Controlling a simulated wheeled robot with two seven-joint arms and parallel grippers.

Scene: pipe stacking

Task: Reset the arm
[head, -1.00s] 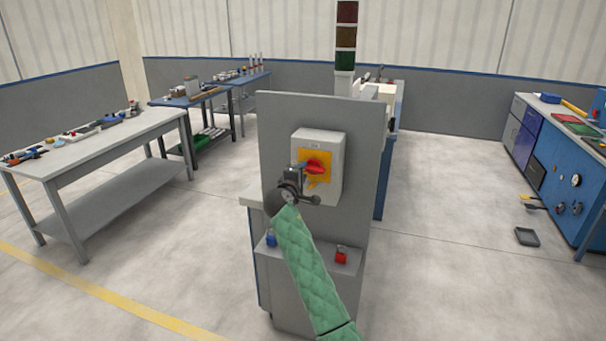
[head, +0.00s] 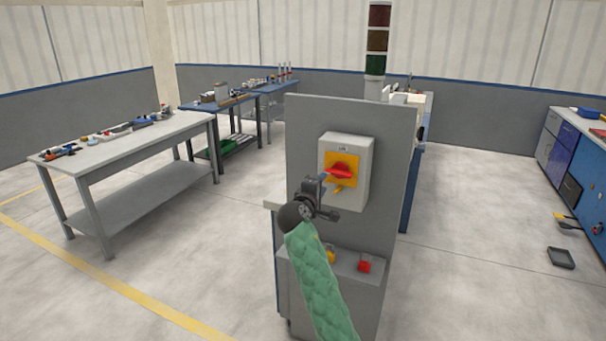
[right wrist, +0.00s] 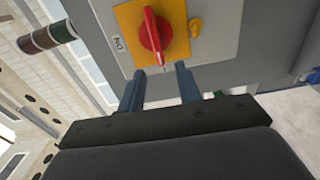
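A grey switch box (head: 358,150) is mounted on an upright grey panel (head: 390,120). It carries a yellow plate with a red rotary knob (head: 341,171). My right gripper (head: 324,178) is just in front of and left of the knob. In the right wrist view the red knob (right wrist: 150,35) lies beyond the fingertips. The two blue fingers (right wrist: 158,77) are spread apart with nothing between them, and look clear of the knob. A small yellow piece (right wrist: 195,28) sits beside the knob. My left gripper is out of view.
A grey workbench (head: 130,140) stands left, a blue cabinet (head: 590,165) right. A dark tray (head: 561,258) lies on the floor.

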